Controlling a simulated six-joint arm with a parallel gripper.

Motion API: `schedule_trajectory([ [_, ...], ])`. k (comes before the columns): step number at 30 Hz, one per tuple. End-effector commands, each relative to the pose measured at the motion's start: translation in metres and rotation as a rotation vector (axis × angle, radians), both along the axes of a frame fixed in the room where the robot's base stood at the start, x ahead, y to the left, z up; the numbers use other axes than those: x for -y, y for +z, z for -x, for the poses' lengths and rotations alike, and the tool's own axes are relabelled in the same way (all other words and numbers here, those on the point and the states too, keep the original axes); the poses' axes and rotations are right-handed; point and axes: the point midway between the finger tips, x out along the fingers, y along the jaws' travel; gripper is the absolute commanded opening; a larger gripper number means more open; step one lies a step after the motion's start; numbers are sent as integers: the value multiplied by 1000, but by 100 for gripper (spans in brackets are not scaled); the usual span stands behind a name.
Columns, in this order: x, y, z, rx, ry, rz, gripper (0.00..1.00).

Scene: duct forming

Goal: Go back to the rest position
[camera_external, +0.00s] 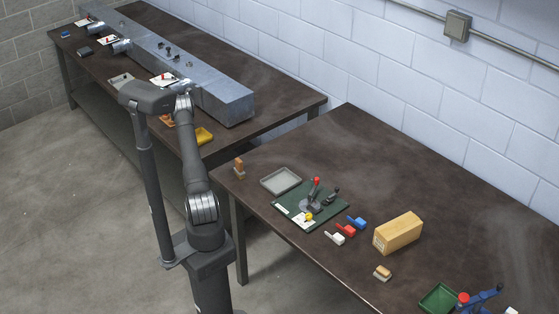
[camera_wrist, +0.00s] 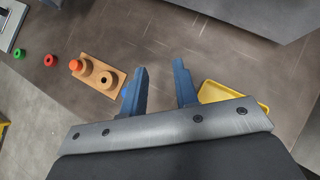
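In the wrist view my gripper (camera_wrist: 160,68) has its two blue fingers spread apart, with nothing between them. It hangs over the dark back table. A wooden block (camera_wrist: 119,78) with an orange peg and a round piece with a hole lies left of the fingers. A yellow tray (camera_wrist: 214,92) lies just right of them, partly hidden by my gripper's body. In the external view my arm reaches to the back table, and its links hide the fingers. The yellow tray (camera_external: 204,136) shows at that table's front edge, right of my arm.
A long grey metal duct (camera_external: 224,101) lies along the back table. The right table (camera_external: 400,160) bears a grey tray (camera_external: 280,181), a green mat (camera_external: 284,198) with tools, coloured pieces, a wooden box (camera_external: 398,233) and a green bin (camera_external: 437,299). A gap separates the tables.

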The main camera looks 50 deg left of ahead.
Motion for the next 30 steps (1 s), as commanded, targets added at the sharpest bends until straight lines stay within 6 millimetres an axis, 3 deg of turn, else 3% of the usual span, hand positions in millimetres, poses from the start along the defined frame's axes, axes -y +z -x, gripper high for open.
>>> schedule_trajectory([
  [7,34,29,-23,1,-1,-2,28],
  [18,34,101,-24,0,-4,-2,28],
  [30,96,103,-80,8,-104,2,28],
])
